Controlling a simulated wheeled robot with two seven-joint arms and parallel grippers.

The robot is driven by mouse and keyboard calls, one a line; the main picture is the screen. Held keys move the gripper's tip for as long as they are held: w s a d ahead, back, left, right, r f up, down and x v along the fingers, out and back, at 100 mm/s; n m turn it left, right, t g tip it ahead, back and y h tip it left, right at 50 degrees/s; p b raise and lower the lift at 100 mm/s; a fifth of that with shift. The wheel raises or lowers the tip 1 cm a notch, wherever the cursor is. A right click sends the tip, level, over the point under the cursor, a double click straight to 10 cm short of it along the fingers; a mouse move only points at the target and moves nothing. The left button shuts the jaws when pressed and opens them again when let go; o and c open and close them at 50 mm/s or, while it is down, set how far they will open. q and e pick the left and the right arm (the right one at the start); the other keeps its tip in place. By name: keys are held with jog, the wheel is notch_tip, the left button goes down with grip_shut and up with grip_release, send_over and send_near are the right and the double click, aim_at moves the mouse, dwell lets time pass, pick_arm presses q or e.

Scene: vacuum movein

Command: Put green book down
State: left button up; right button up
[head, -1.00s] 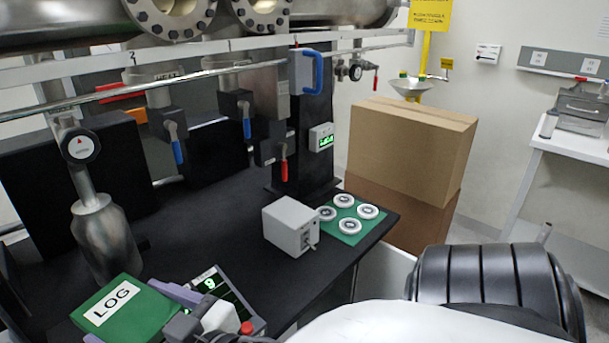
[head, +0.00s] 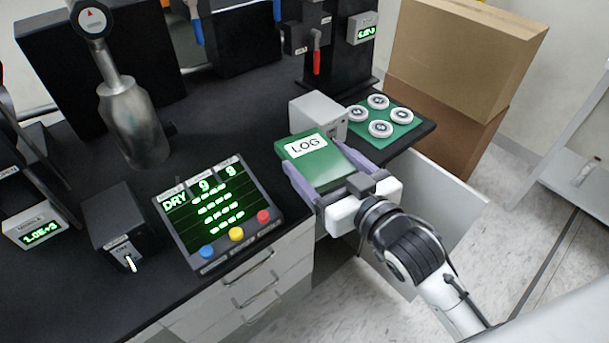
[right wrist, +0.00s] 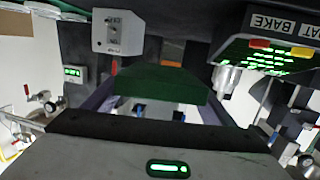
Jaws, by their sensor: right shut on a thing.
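The green book (head: 318,166) has a white LOG label and lies flat between the purple fingers of my right gripper (head: 325,168). The gripper is shut on it, near the front edge of the black bench, left of my arm. I cannot tell whether the book touches the bench top. In the right wrist view the book (right wrist: 160,82) shows as a dark green slab between the fingers. My left gripper is in neither view.
A grey box (head: 316,112) stands just behind the book. A green mat (head: 405,122) with several white discs lies to its right. A DRY display panel (head: 222,215) with coloured buttons is to its left. The black bench top (head: 215,130) is bare left of the grey box.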

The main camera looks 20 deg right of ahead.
aim_at(302, 145)
jog(key=w+y, duration=0.1)
jog(key=w, duration=0.1)
jog(key=w+a+n+y, duration=0.1)
jog(key=w, duration=0.1)
jog(key=w+a, duration=0.1)
jog(key=w, duration=0.1)
jog(key=shift+w+n+g+y, duration=0.1)
jog(key=shift+n+g+y, duration=0.2)
jog(key=shift+n+y, duration=0.1)
notch_tip(302, 145, down, 10)
jog(key=shift+w+r+b, duration=0.1)
jog(key=shift+r+b, duration=0.1)
jog(key=shift+b, duration=0.8)
jog(key=o, duration=0.8)
jog(key=shift+f, duration=0.2)
jog(key=shift+c, duration=0.2)
jog(key=o, duration=0.4)
jog(key=shift+r, duration=0.1)
jog(key=shift+o, duration=0.2)
